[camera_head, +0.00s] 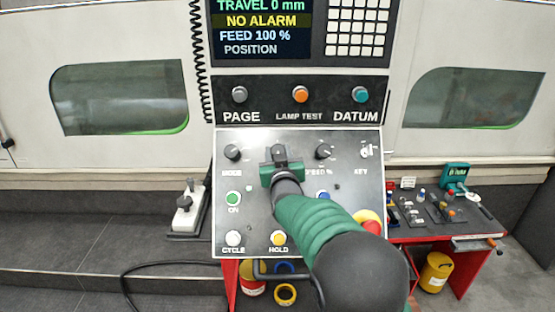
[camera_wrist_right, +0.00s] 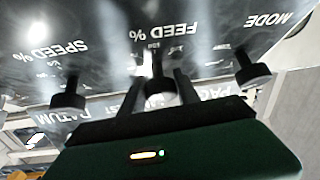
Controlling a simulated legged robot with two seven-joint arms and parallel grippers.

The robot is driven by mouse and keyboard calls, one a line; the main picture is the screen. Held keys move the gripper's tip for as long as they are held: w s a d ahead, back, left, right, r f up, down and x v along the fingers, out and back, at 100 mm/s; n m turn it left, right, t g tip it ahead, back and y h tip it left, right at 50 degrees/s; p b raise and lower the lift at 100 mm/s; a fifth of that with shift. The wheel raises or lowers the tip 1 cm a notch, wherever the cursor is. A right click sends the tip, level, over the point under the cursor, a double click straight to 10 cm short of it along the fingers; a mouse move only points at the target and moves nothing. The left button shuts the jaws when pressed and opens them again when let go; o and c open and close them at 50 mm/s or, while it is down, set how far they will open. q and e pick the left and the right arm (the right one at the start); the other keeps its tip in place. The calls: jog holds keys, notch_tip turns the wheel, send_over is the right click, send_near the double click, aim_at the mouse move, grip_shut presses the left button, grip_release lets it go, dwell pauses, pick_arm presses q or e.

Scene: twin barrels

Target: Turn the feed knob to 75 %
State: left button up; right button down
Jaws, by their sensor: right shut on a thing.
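The black feed knob (camera_wrist_right: 158,88) is the middle of three knobs in the right wrist view, below the upside-down "FEED %" label. My right gripper (camera_wrist_right: 157,85) has one finger on each side of it and is shut on it. In the head view my right gripper (camera_head: 280,156) reaches up from the lower right and covers most of the knob and its label. The screen (camera_head: 262,30) reads "FEED 100 %" and "NO ALARM". The knob's pointer and scale are too small to read. My left gripper is not in view.
The mode knob (camera_head: 232,152) and speed knob (camera_head: 323,151) flank the feed knob closely. A key switch (camera_head: 365,151) is further right. Lit buttons sit below, including a green ON button (camera_head: 233,198). A red emergency button (camera_head: 372,226) is partly behind my arm.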

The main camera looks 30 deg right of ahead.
jog(key=shift+d+f+n+y+b, duration=0.15)
jog(key=shift+f+n+y+b, duration=0.15)
jog(key=shift+n+y+b, duration=0.55)
jog(key=shift+r+n+t+y+b, duration=0.25)
jog(key=shift+n+t+b, duration=0.25)
jog(key=shift+n, duration=0.35)
jog(key=shift+n+y, duration=0.3)
jog(key=shift+n, duration=0.2)
jog(key=shift+r+n+y+p, duration=0.3)
jog(key=shift+n+p, duration=0.1)
jog(key=shift+n, duration=0.1)
jog(key=n+y+p, duration=0.2)
jog(key=n+p, duration=0.1)
jog(key=p, duration=0.1)
jog(key=shift+r+g, duration=0.1)
jog(key=shift+g, duration=0.2)
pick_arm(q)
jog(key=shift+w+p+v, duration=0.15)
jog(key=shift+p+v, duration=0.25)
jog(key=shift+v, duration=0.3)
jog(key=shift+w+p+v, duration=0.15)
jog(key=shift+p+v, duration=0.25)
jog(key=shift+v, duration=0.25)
pick_arm(e)
jog(key=shift+f+n+y, duration=0.25)
jog(key=shift+n+y, duration=0.45)
jog(key=shift+n, duration=0.2)
